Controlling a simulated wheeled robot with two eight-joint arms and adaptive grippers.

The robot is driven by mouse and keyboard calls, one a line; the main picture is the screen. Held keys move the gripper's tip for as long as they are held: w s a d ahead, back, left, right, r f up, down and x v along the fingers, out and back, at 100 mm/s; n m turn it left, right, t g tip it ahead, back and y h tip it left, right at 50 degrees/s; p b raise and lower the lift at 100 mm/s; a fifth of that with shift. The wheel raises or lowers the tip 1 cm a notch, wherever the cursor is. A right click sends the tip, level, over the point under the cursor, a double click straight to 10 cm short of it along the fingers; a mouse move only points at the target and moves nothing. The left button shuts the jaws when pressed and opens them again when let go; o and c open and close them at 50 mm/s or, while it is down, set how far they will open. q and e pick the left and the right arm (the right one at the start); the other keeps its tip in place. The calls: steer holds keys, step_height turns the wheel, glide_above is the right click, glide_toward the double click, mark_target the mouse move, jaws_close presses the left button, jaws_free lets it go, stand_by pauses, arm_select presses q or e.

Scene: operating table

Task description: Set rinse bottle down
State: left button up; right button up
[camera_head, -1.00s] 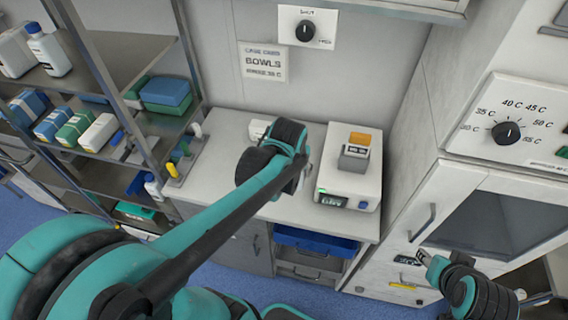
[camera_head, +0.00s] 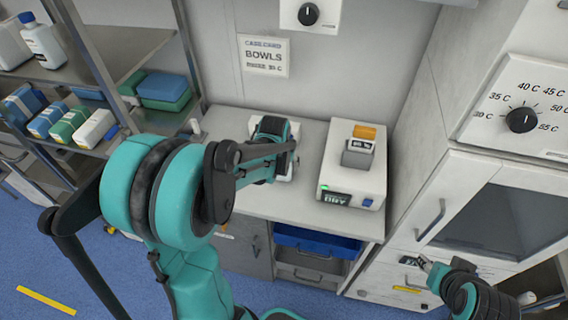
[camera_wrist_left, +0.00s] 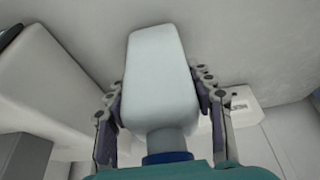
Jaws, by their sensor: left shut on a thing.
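The rinse bottle (camera_wrist_left: 158,70) fills the middle of the left wrist view, a pale white body with a grey neck and a blue ring at the near end. My left gripper (camera_wrist_left: 158,88) has a finger on each side of it and is shut on it. In the head view my left gripper (camera_head: 286,160) is over the back left of the counter (camera_head: 305,215); my own arm mostly hides the gripper and bottle. I cannot tell whether the bottle touches the counter. My right gripper (camera_head: 424,263) is at lower right, away from the counter, its jaws too small to read.
A white device (camera_head: 350,185) with a lit display and orange-topped block stands on the counter's right. A metal shelf (camera_head: 105,45) with bottles and boxes is at left. A cabinet (camera_head: 480,215) bounds the right. The counter front between arm and device is clear.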

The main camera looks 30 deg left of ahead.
arm_select(q)
steer(key=shift+r, duration=0.1)
steer(key=o, duration=1.7)
